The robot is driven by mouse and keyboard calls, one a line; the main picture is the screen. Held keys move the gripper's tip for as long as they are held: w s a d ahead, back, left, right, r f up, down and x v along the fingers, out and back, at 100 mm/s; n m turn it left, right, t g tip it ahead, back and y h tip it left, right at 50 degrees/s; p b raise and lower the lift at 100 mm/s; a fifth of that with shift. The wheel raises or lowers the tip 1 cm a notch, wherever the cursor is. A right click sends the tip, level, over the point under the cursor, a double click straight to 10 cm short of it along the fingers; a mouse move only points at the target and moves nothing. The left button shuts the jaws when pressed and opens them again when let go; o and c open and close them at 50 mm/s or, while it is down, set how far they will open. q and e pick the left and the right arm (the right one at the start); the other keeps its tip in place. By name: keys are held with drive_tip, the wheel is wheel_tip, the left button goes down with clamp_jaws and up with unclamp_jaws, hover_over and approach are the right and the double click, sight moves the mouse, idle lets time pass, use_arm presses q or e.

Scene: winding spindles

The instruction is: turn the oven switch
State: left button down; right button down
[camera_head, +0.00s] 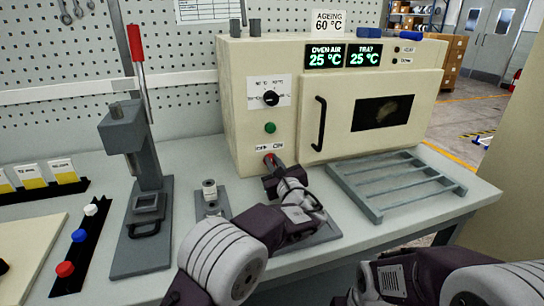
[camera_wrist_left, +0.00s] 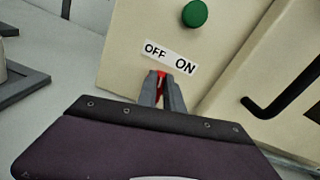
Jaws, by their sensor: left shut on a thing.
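The cream oven (camera_head: 300,150) stands at the back of the bench, its door shut. Its red switch (camera_head: 270,158) sits low on the front panel, under a small OFF/ON label. In the left wrist view the red switch (camera_wrist_left: 161,79) shows as a thin strip between the two grey fingers, below the label (camera_wrist_left: 170,57). My left gripper (camera_head: 272,165) is shut on it; the fingers hide most of it, so I cannot tell its position. The oven displays (camera_head: 344,56) both read 25 °C. My right arm enters at the bottom right; its fingers are out of frame.
A green button (camera_head: 270,128) and a black knob (camera_head: 271,98) are above the switch. The door handle (camera_head: 319,123) juts out to the right. A grey rack (camera_head: 373,207) lies before the oven. A grey press (camera_head: 130,135) with a red-handled lever stands left.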

use_arm(q)
drive_tip(key=m+p, duration=0.1)
drive_tip(key=p, duration=0.1)
drive_tip(key=m+p, duration=0.1)
drive_tip(key=m, duration=0.1)
drive_tip(key=m+p, duration=0.2)
drive_tip(key=shift+w+d+r+p, duration=0.1)
drive_tip(key=shift+d+r+p, duration=0.15)
drive_tip(key=shift+d+p, duration=0.1)
drive_tip(key=m+p, duration=0.2)
drive_tip(key=m, duration=0.1)
drive_tip(key=shift+d+f+p, duration=0.15)
drive_tip(key=shift+p, duration=0.2)
drive_tip(key=shift+f+m+p, duration=0.15)
drive_tip(key=shift+m+p, duration=0.4)
drive_tip(key=shift+m, duration=0.15)
drive_tip(key=shift+f, duration=0.1)
drive_tip(key=c, duration=1.5)
unclamp_jaws()
drive_tip(key=shift+d, duration=0.1)
